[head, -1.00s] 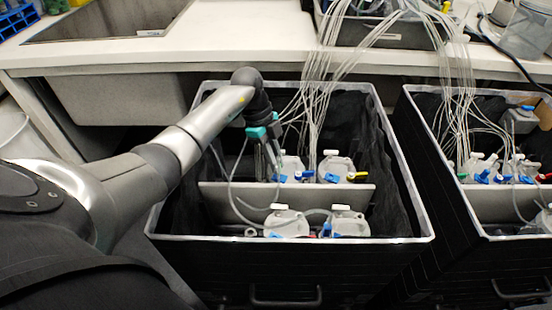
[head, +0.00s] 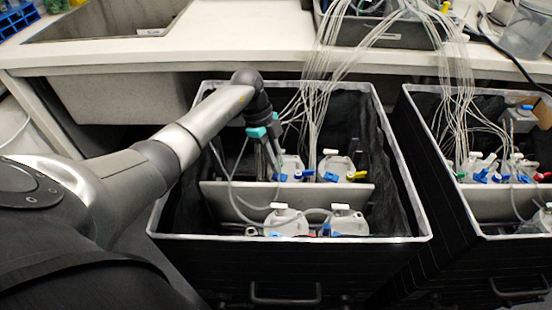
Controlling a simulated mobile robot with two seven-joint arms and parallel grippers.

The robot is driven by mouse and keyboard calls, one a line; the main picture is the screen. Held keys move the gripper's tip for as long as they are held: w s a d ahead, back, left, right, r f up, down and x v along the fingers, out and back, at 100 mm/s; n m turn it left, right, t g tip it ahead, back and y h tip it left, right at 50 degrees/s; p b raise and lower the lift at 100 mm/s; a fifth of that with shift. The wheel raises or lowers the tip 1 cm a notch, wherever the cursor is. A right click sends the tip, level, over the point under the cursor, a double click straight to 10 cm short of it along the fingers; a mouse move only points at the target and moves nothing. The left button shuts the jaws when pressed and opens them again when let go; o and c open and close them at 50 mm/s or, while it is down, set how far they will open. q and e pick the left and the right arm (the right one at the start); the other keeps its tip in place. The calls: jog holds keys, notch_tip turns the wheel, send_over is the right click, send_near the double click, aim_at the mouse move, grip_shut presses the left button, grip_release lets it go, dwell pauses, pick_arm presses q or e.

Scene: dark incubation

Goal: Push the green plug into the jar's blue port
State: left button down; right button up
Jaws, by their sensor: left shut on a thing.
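My left gripper (head: 275,163) reaches down into the near black box, beside the back-left jar (head: 292,166). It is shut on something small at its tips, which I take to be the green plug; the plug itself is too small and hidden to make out. A blue port (head: 280,177) shows at the front of that jar, just below the fingertips. Whether the tips touch the port I cannot tell. The back-right jar (head: 337,166) has a blue port (head: 331,177) and a yellow one (head: 356,175). My right gripper is not in view.
A light divider (head: 230,195) crosses the box (head: 427,222), with two more jars (head: 285,220) (head: 349,222) in front of it. Thin clear tubes (head: 322,75) hang into the box behind the gripper. A second box (head: 480,205) with jars stands at the right.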

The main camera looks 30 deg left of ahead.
pick_arm(q)
jog(key=shift+f+b, duration=0.55)
jog(key=shift+f, duration=0.3)
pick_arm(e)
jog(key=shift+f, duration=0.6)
pick_arm(q)
jog(key=c, duration=0.8)
grip_release()
jog(key=shift+p+v, duration=2.65)
jog(key=shift+v, duration=5)
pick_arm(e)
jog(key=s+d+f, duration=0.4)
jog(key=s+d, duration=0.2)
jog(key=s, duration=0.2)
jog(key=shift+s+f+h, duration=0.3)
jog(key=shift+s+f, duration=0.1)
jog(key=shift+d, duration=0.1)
